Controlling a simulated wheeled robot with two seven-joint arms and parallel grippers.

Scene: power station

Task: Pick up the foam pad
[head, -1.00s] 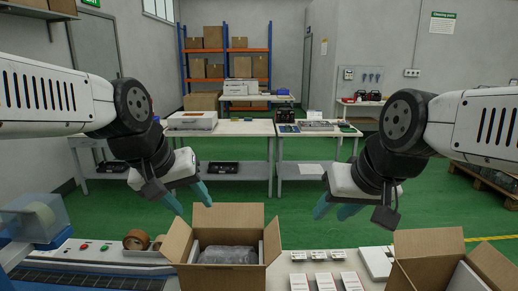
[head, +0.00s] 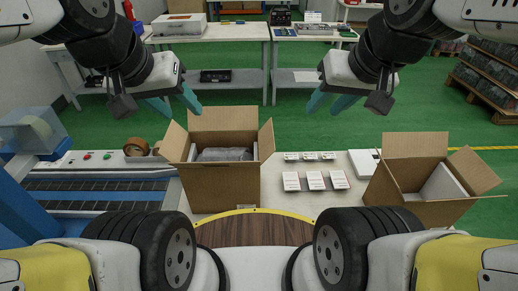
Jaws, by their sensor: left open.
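A white slab that looks like a foam pad (head: 443,186) leans inside the open cardboard box at the right. A thin white edge, perhaps another pad, shows inside the open box at centre-left, beside a grey wrapped item (head: 224,154). My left gripper (head: 174,106) is open and empty, in the air above and left of the centre-left box. My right gripper (head: 331,104) is open and empty, in the air between the two boxes and beyond the table's far edge. Neither gripper touches anything. The lower part of the slab is hidden by the box wall.
The centre-left box (head: 218,190) and right box (head: 415,204) stand with flaps up. Several small white cartons (head: 315,180) lie between them. A conveyor (head: 95,192) with a tape roll (head: 136,147) is at the left. Another work table (head: 235,35) stands behind.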

